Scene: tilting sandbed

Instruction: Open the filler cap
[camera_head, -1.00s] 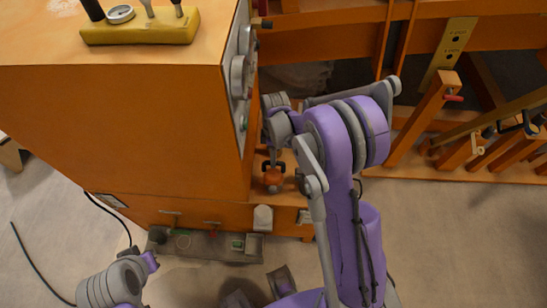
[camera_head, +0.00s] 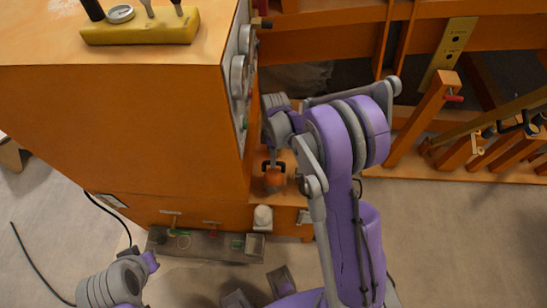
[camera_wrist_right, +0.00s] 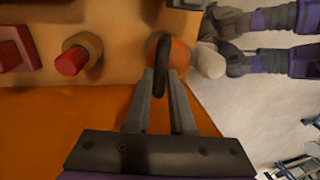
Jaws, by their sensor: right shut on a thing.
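The filler cap (camera_head: 274,182) is a small round orange piece with a dark handle, low on the orange cabinet's right side in the head view. In the right wrist view the orange cap (camera_wrist_right: 181,54) sits behind the fingertips, with a dark curved handle (camera_wrist_right: 162,45) in front of it. My right gripper (camera_wrist_right: 167,78) is shut on that handle; it also shows small in the head view (camera_head: 273,161). The fingers hide part of the cap, and I cannot tell whether the cap is loose.
The orange cabinet (camera_head: 110,120) fills the left, with gauges (camera_head: 238,75) on its side. A red button (camera_wrist_right: 72,61) is beside the cap in the wrist view. A white rounded piece (camera_head: 263,216) is below the cap. Wooden frames with levers (camera_head: 440,110) stand at the right.

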